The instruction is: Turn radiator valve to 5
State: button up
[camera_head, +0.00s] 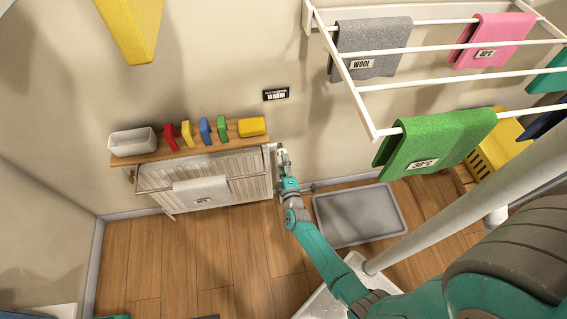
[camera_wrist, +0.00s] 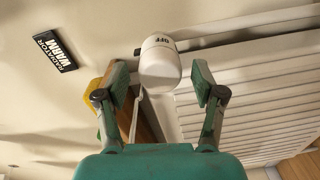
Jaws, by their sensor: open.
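The radiator valve is a white rounded knob (camera_wrist: 160,65) at the end of the white radiator (camera_wrist: 245,90), with the word OFF on its upper side in the wrist view. My gripper (camera_wrist: 160,88) is open. Its two teal fingers stand on either side of the knob in that view, with gaps showing; I cannot tell how deep the knob sits between them. In the head view my gripper (camera_head: 283,160) is at the right end of the radiator (camera_head: 200,185), and it hides most of the valve. No number 5 is readable on the knob.
A wooden shelf (camera_head: 190,143) above the radiator carries a white bin (camera_head: 132,142) and several coloured blocks. A RADIATOR WARM sign (camera_wrist: 54,50) is on the wall. A grey tray (camera_head: 358,214) lies right; a drying rack (camera_head: 425,135) hangs above.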

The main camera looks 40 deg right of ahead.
jog(key=v, duration=1.1)
jog(key=shift+a, duration=0.15)
jog(key=shift+s, duration=0.2)
